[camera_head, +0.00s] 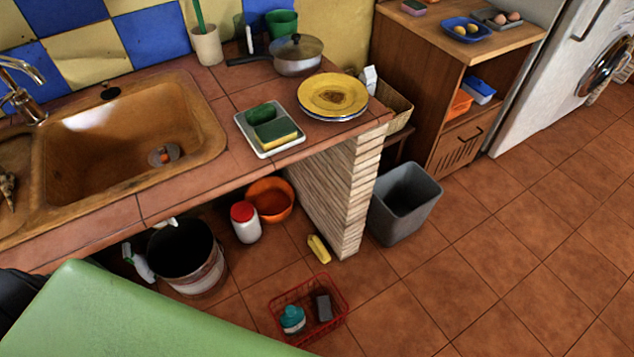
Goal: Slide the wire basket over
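A red wire basket (326,330) sits on the tiled floor at the bottom middle, in front of the brick counter support. Inside it are a teal bottle with a pale cap (292,319) on the left and a dark grey block (323,306) on the right. Its lower left edge is close to a green surface in the foreground. Neither of my grippers shows in this view, and nothing is touching the basket from above.
The brick support (335,195) stands behind the basket, with a yellow object (319,249) at its foot. A bucket (192,262), a red-lidded jar (245,222) and an orange bowl (270,199) are under the counter. A grey bin (404,204) stands right. Floor right of the basket is clear.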

